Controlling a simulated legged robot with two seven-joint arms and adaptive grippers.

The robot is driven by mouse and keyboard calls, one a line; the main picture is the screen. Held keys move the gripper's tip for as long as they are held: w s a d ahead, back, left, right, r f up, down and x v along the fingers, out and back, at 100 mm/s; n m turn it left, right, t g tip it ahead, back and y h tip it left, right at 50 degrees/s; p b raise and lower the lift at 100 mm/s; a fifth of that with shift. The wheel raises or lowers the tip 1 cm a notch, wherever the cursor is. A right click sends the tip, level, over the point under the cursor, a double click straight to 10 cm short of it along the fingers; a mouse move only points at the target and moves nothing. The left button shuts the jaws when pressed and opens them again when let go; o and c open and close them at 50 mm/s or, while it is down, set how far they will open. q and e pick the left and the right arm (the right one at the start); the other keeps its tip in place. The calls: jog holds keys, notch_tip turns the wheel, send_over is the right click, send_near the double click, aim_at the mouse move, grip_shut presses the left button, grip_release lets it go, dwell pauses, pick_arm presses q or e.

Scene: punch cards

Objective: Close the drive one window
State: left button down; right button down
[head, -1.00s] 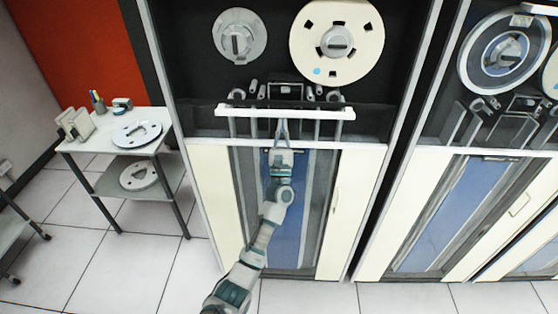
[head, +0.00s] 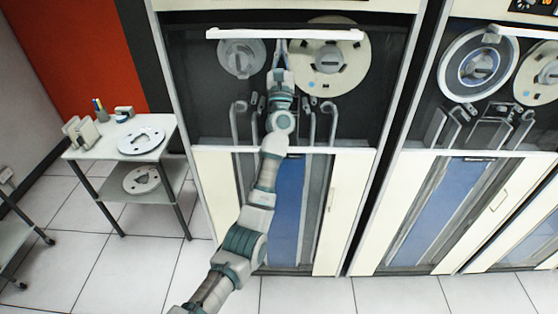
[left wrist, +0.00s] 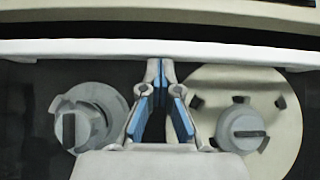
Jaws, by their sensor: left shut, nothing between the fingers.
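The drive one window is a dark see-through pane (head: 195,95) with a white bar (head: 330,35) along its edge. In the head view the bar is high on the cabinet, level with the tops of the reels. My left gripper (head: 281,42) is shut and empty, with its fingertips just below the bar. In the left wrist view the bar (left wrist: 230,52) runs across the top and the fingertips (left wrist: 160,64) meet its lower edge; whether they press on it cannot be told. A small grey hub (head: 242,57) and a large cream reel (head: 335,75) show behind. My right gripper is not in view.
A second drive cabinet (head: 375,215) with reels stands at right. At left, a small table (head: 85,152) holds a reel (head: 140,138), pens and small items, with another reel (head: 142,180) on its lower shelf. Tiled floor lies open between.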

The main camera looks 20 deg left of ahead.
aim_at(281, 31)
pick_arm(q)
jog(key=r, duration=0.2)
jog(key=r+p, duration=0.1)
jog(key=r, duration=0.1)
jog(key=shift+w+a+r, duration=0.1)
jog(key=shift+w+r, duration=0.05)
jog(key=shift+w, duration=0.05)
jog(key=shift+r, duration=0.2)
